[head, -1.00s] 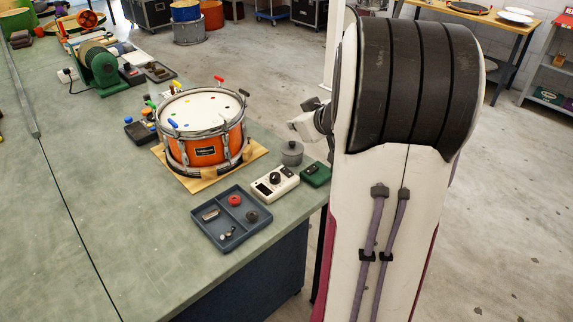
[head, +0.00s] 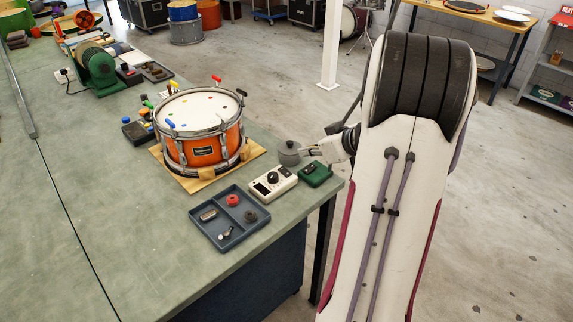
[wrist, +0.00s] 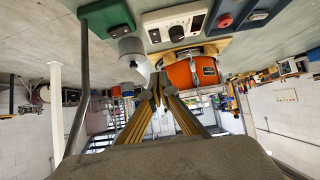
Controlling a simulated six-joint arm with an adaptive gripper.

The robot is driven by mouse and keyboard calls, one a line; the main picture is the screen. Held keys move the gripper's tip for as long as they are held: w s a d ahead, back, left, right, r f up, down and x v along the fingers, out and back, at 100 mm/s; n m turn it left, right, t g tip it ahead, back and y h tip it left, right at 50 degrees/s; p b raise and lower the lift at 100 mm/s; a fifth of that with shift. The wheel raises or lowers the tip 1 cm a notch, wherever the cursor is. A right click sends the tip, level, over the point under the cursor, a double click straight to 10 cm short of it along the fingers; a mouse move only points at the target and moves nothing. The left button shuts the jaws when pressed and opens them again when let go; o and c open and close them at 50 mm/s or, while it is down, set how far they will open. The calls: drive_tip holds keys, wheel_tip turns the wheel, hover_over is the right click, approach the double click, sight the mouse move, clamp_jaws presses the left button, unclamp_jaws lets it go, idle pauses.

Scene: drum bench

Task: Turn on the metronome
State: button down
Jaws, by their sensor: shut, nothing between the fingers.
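The metronome looks to be the cream box with a dark dial and a small dark window (head: 272,185), lying near the bench's right edge. In the wrist view, which is upside down, this cream box (wrist: 178,26) is at the top. My gripper (head: 311,152) is beside the grey lidded pot, above and behind the small green box. It is apart from the cream box. In the wrist view my gripper (wrist: 158,84) has its fingertips together with nothing between them.
The green box (head: 316,175) and grey pot (head: 288,153) stand close to the cream box. An orange drum (head: 204,152) on a wooden board is behind it. A blue-grey tray (head: 216,240) with small parts is in front left.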

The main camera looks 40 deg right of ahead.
drive_tip(key=shift+w, duration=0.1)
hover_over(282, 169)
drive_tip(key=s, duration=0.2)
wheel_tip(282, 169, down, 6)
drive_tip(key=shift+s+f, duration=0.1)
drive_tip(key=shift+s, duration=0.05)
drive_tip(key=shift+f, duration=0.9)
drive_tip(key=shift+w+f, duration=0.25)
drive_tip(key=shift+f, duration=0.8)
drive_tip(key=shift+w+f, duration=0.15)
drive_tip(key=shift+f, duration=0.1)
drive_tip(key=shift+w, duration=0.3)
drive_tip(key=shift+w+r, duration=0.15)
drive_tip(key=shift+w, duration=0.3)
